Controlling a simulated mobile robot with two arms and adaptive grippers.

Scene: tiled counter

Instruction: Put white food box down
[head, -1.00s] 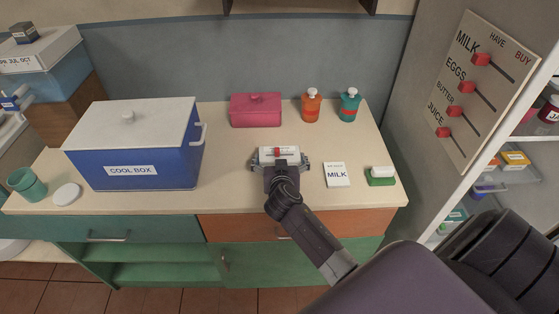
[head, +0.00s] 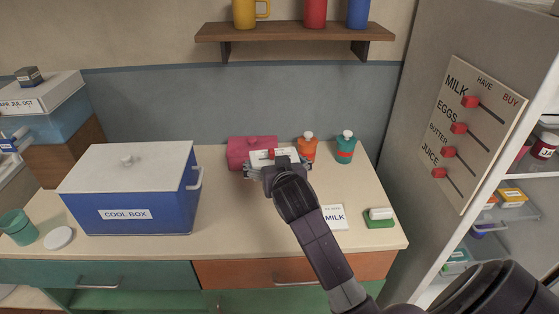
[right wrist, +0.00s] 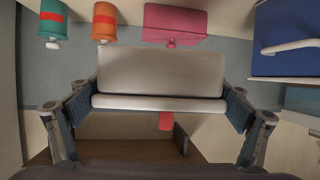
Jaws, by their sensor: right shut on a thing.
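My right gripper (head: 268,166) is shut on the white food box (head: 259,155), with a finger at each end of it. The box appears to be held above the counter (head: 225,225), overlapping the pink lidded box in the head view. In the right wrist view, which looks upside down, the white food box (right wrist: 160,73) spans between the two fingers (right wrist: 160,110), and a small red piece (right wrist: 166,121) shows at its edge. My arm hides part of the counter below. My left gripper is not in view.
The pink box (head: 240,149) and orange (head: 307,150) and teal (head: 345,148) bottles stand at the back. A blue cool box (head: 130,190) is at left. A milk card (head: 334,216) and green-and-white block (head: 379,218) lie at right. A wall shelf (head: 295,32) hangs above.

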